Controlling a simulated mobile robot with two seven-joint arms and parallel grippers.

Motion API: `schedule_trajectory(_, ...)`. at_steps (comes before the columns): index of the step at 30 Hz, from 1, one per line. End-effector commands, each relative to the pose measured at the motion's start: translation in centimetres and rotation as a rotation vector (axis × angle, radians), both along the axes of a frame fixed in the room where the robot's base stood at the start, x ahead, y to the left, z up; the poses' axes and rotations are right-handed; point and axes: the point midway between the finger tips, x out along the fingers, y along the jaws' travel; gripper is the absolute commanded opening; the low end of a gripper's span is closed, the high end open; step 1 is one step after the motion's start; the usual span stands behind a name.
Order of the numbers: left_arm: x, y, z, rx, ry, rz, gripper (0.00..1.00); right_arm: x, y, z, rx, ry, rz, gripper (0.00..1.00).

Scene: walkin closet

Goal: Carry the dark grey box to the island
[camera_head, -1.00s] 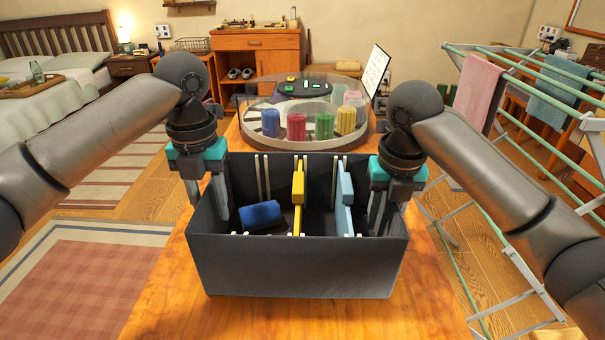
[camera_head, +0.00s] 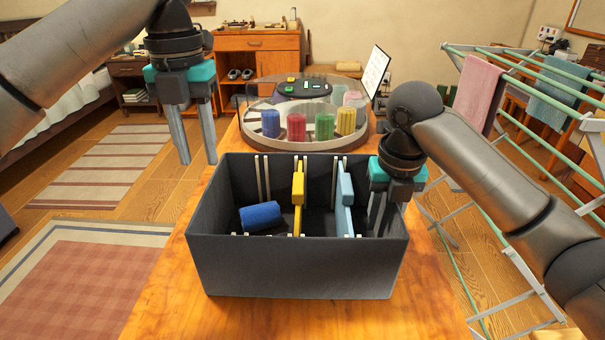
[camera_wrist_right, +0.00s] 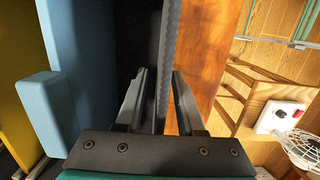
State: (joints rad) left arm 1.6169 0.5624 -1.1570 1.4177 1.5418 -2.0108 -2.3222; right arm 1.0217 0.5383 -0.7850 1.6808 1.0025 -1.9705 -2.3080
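The dark grey box (camera_head: 295,268) stands on a wooden surface (camera_head: 160,305). It holds a blue cylinder (camera_head: 261,216) lying on its side, a yellow upright piece (camera_head: 298,195) and a light blue upright piece (camera_head: 345,200). My left gripper (camera_head: 198,160) is open and empty, above and beyond the box's left side. My right gripper (camera_head: 380,225) is at the box's right wall. In the right wrist view that wall (camera_wrist_right: 170,55) runs between its fingers, with a gap visible on the left finger's side, so it looks open around the wall.
A round clear-walled tray (camera_head: 345,138) with several coloured cylinders is just behind the box. A drying rack (camera_head: 540,130) with towels stands close on the right. A checked rug (camera_head: 85,285) lies on the floor at left. Bare wood shows in front of the box.

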Motion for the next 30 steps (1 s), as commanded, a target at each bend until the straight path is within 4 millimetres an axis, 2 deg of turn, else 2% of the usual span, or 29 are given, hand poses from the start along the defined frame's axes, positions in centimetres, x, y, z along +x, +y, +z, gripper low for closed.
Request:
schedule_trajectory(5, 0.0, 0.0, 0.8, 0.000, 0.000, -0.001, 0.37, 0.0, 0.0, 0.2, 0.000, -0.001, 0.000, 0.37)
schedule_trajectory(8, 0.0, 0.0, 0.8, 0.000, 0.000, -0.001, 0.37, 0.0, 0.0, 0.9, 0.000, -0.002, 0.001, 0.37)
schedule_trajectory(24, 0.0, 0.0, 0.8, -0.001, 0.000, -0.001, 0.37, -1.0, 0.0, 8.9, -0.002, -0.005, 0.000, 0.37)
schedule_trajectory(30, 0.0, 0.0, 0.8, -0.001, 0.000, 0.000, 0.37, -1.3, 0.0, 11.0, -0.001, -0.002, -0.001, 0.37)
